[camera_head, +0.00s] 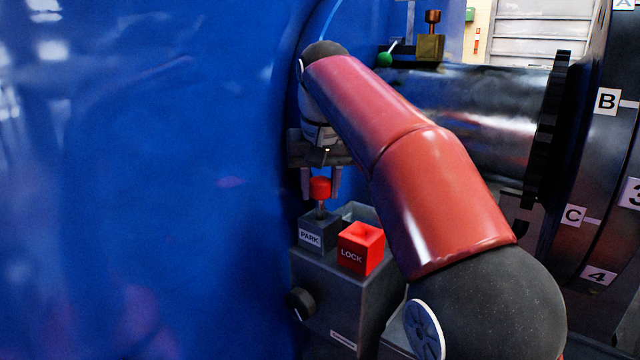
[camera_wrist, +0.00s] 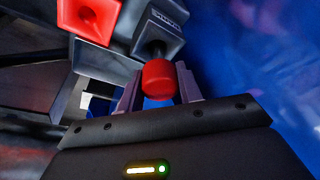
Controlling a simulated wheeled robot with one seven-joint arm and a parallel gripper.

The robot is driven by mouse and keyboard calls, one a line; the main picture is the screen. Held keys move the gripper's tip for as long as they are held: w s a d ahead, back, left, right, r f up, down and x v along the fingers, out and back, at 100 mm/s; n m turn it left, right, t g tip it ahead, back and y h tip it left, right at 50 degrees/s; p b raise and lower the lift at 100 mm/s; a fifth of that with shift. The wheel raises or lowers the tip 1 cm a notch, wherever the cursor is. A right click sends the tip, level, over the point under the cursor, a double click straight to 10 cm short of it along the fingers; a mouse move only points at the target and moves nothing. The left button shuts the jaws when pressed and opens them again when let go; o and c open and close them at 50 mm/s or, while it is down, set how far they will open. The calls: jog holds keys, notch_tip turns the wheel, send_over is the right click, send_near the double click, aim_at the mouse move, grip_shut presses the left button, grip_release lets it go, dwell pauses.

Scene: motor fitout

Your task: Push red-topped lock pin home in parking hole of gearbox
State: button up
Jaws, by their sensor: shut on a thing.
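The lock pin (camera_head: 320,188) has a red cylindrical cap and a thin dark stem. My gripper (camera_head: 321,192) points down, with its two fingers on either side of the cap, shut on it. The stem runs down to the top of the dark block labelled PARK (camera_head: 311,236) on the gearbox (camera_head: 345,293). In the wrist view the red cap (camera_wrist: 158,80) sits between the fingertips (camera_wrist: 157,93), in line with the dark hole of the PARK block (camera_wrist: 170,28). The cap stands clear above the block. The stem's lower end is hidden, so its depth cannot be told.
A red block labelled LOCK (camera_head: 361,248) stands right beside the PARK block. A black knob (camera_head: 300,303) is on the gearbox's side. A large blue housing (camera_head: 150,180) fills the left, close to my gripper. A dark shaft (camera_head: 470,105) and lettered wheel (camera_head: 590,190) are right.

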jog(key=shift+f+b, duration=0.5)
jog(key=shift+f, duration=0.35)
jog(key=o, duration=1.1)
jog(key=shift+o, duration=0.2)
jog(key=shift+r, duration=0.1)
jog(key=p+v, duration=0.3)
jog(key=v, duration=0.4)
jog(key=shift+s+r, duration=0.1)
jog(key=shift+r, duration=0.3)
jog(key=shift+s, duration=0.1)
jog(key=s+a+b, duration=0.1)
jog(key=s+a, duration=0.6)
jog(key=s, duration=0.2)
jog(key=shift+a, duration=0.15)
jog(key=shift+s, duration=0.15)
